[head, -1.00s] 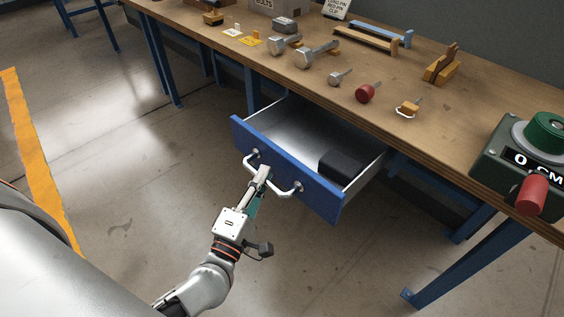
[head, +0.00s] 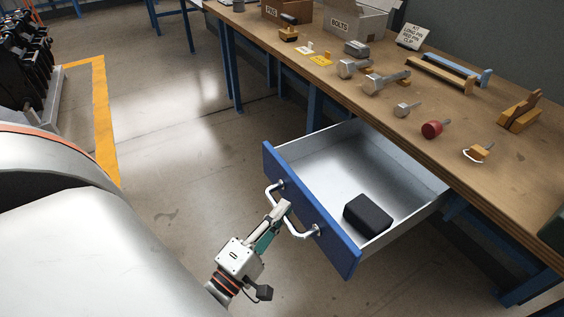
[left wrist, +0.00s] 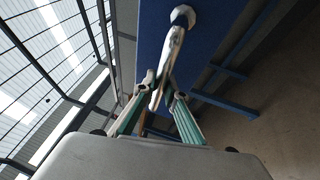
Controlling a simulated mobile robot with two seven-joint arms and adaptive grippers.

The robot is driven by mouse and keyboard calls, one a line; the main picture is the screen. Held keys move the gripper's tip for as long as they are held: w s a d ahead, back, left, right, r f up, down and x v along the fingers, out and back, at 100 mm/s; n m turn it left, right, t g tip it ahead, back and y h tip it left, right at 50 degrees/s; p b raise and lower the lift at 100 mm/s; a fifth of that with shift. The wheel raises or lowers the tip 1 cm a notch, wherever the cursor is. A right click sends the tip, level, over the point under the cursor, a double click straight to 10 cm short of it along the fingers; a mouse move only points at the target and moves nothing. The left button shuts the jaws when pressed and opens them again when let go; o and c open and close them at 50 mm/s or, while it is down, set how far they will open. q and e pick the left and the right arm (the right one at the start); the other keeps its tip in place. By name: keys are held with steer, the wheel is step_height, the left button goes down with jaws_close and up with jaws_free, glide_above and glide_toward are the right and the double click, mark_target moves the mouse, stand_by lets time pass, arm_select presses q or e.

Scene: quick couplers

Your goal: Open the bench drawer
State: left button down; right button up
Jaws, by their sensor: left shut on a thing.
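The bench drawer (head: 310,214) has a blue front and grey metal sides and stands well out from under the wooden bench top. A black block (head: 368,215) lies inside it. A pale bar handle (head: 300,233) is fixed to the blue front; it also shows in the left wrist view (left wrist: 176,45). My left gripper (head: 282,207) is shut on the middle of the handle, and in the left wrist view its fingers (left wrist: 162,90) close around the bar. My right gripper is in neither view.
The bench top (head: 400,150) carries several metal pins, a red-headed pin (head: 432,129), wooden stands and a box marked BOLTS (head: 352,22). Blue bench legs stand behind the drawer. The floor (head: 190,200) left of the drawer is clear.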

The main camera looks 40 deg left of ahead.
arm_select(q)
steer(key=c, duration=2)
jaws_free()
steer(key=shift+c, duration=0.2)
steer(key=s+f, duration=0.2)
steer(key=s, duration=1)
steer(key=shift+d, duration=0.3)
steer(key=shift+w+f, duration=0.1)
